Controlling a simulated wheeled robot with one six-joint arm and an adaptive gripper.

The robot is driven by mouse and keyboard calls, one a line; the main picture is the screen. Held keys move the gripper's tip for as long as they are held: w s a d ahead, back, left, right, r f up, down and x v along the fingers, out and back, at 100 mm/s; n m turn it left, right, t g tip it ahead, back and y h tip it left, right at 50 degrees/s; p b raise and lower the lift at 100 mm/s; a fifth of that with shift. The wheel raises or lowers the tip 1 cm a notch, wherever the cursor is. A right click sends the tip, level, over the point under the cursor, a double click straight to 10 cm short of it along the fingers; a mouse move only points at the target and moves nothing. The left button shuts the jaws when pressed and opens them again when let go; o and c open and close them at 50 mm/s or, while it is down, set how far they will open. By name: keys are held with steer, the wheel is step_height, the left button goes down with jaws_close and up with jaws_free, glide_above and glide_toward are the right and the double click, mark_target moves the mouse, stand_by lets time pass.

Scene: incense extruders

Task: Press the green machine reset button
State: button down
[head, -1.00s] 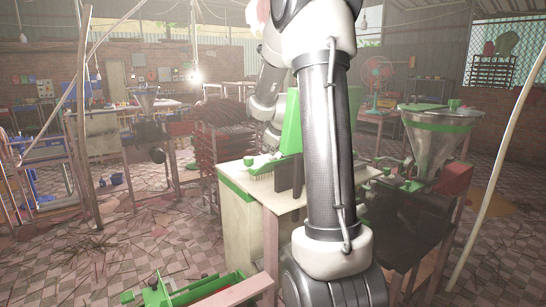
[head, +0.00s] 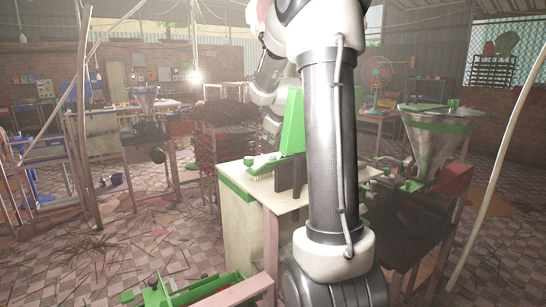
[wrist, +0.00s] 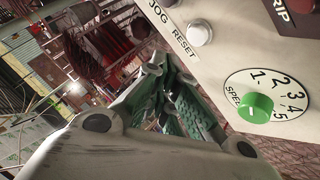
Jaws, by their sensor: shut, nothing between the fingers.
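In the wrist view, a cream control panel (wrist: 228,62) fills the upper right. A round pale button (wrist: 199,33) sits beside the printed word RESET. My gripper (wrist: 158,68) has its green-padded fingers closed together, with nothing held. Its tips are left of and below the RESET button in the picture, and appear apart from it. In the head view, a machine with a green upright guard (head: 292,125) and a cream cabinet (head: 243,225) stands behind my arm. My gripper and the panel do not show there.
A green speed dial (wrist: 255,107) sits on the panel, and part of a button shows by JOG. A metal hopper (head: 437,150) stands right of my arm. Stacked red racks (head: 222,150) are behind the green machine. A green-edged frame (head: 185,292) lies low in front.

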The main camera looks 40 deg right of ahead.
steer(key=shift+r, duration=1.2)
